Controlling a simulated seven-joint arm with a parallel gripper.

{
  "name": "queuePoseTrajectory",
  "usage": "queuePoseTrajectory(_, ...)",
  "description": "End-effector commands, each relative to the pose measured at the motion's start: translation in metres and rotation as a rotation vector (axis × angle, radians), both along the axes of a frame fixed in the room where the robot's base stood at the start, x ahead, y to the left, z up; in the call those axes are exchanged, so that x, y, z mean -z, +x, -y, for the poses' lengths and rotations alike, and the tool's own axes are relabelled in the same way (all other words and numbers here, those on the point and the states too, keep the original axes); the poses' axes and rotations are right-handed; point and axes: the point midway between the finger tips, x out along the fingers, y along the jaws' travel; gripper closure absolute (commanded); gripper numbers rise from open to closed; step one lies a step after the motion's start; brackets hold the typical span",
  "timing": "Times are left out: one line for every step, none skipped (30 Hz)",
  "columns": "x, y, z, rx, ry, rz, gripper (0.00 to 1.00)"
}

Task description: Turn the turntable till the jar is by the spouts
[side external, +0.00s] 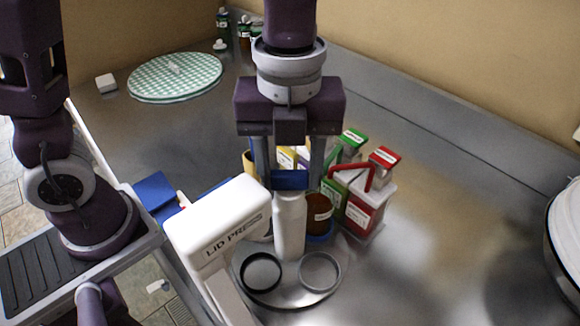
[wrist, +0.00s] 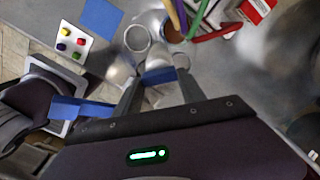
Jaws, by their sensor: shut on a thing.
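The turntable (side external: 290,292) is a grey metal disc at the lower middle of the side view, with a dark ring and a pale ring on its near part. A white post (side external: 289,228) with a blue top (side external: 290,180) stands at it. My gripper (side external: 290,184) points down, its two fingers shut on the blue top; this blue piece also shows between the fingers in the wrist view (wrist: 160,75). A brown labelled jar (side external: 320,214) stands just behind and right of the post, partly hidden. I cannot pick out the spouts with certainty.
The white lid press (side external: 225,225) stands close on the left of the turntable. Cartons with red and green tops (side external: 366,205) crowd behind and right. A green checked round mat (side external: 175,77) lies at the back left.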

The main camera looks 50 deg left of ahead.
Motion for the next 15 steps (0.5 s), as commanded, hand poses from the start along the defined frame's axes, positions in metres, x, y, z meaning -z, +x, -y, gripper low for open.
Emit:
queuePoseTrajectory(-0.0016,0.001,0.0011,0.007,-0.005,0.005,1.0)
queuePoseTrajectory(-0.0016,0.001,0.0011,0.013,-0.005,0.005,1.0)
queuePoseTrajectory(-0.0016,0.001,0.0011,0.021,-0.005,0.005,1.0)
queuePoseTrajectory(-0.0016,0.001,0.001,0.026,-0.005,0.005,1.0)
queuePoseTrajectory(-0.0016,0.0009,0.0011,0.03,-0.005,0.005,1.0)
queuePoseTrajectory(-0.0016,0.001,0.001,0.034,-0.005,0.005,1.0)
queuePoseTrajectory(-0.0016,0.0009,0.0011,0.037,-0.005,0.005,1.0)
queuePoseTrajectory(-0.0016,0.001,0.001,0.039,-0.005,0.005,1.0)
queuePoseTrajectory(-0.0016,0.001,0.001,0.042,-0.005,0.005,1.0)
queuePoseTrajectory(-0.0016,0.001,0.001,0.044,-0.005,0.005,1.0)
queuePoseTrajectory(-0.0016,0.001,0.001,0.045,-0.005,0.005,1.0)
queuePoseTrajectory(-0.0016,0.001,0.001,0.046,-0.005,0.005,1.0)
queuePoseTrajectory(-0.0016,0.001,0.001,0.047,-0.005,0.005,1.0)
queuePoseTrajectory(-0.0016,0.001,0.001,0.048,-0.005,0.005,1.0)
queuePoseTrajectory(-0.0016,0.001,0.001,0.048,-0.005,0.005,1.0)
